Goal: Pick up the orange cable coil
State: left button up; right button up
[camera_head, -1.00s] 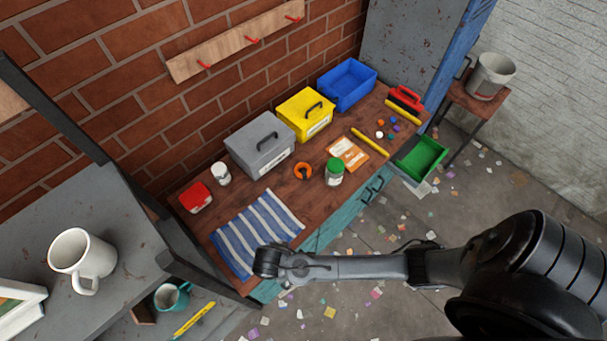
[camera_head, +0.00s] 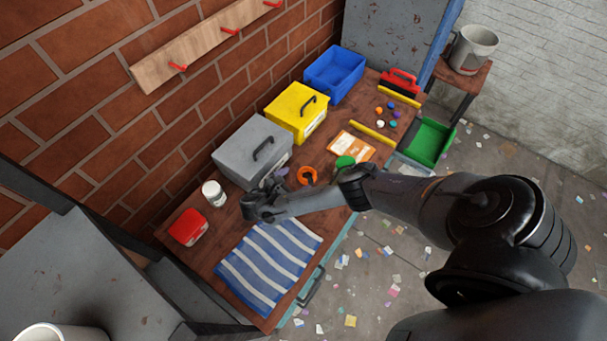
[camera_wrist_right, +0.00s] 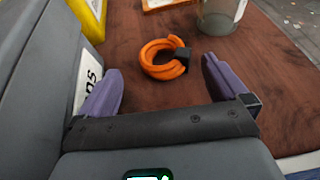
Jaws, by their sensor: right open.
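The orange cable coil (camera_head: 307,175) lies on the wooden bench in front of the grey box. In the right wrist view the coil (camera_wrist_right: 162,59) lies flat, with a black clip on its right side. My right gripper (camera_wrist_right: 157,85) is open, its two purple fingers spread apart, and the coil shows beyond them, roughly between their lines and not touched. In the head view my right gripper (camera_head: 280,183) is low over the bench, left of the coil, beside the grey box. My left gripper does not show.
The grey box (camera_head: 238,150) stands close beside my right gripper. A green-lidded jar (camera_head: 344,162) stands right of the coil. A yellow box (camera_head: 292,112), a white jar (camera_head: 214,193), a red container (camera_head: 188,227) and a striped cloth (camera_head: 268,264) are also on the bench.

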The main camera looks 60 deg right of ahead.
aim_at(310, 172)
jog(key=shift+s+x, duration=0.25)
jog(key=shift+x, duration=0.85)
jog(key=shift+w+d+f, duration=0.1)
jog(key=shift+d+f, duration=0.05)
jog(key=shift+d, duration=0.05)
jog(key=shift+b+x, duration=0.45)
jog(key=shift+x, duration=2.05)
jog(key=shift+c, duration=0.2)
jog(key=c, duration=1)
jog(key=shift+c, duration=0.2)
jog(key=shift+r, duration=0.2)
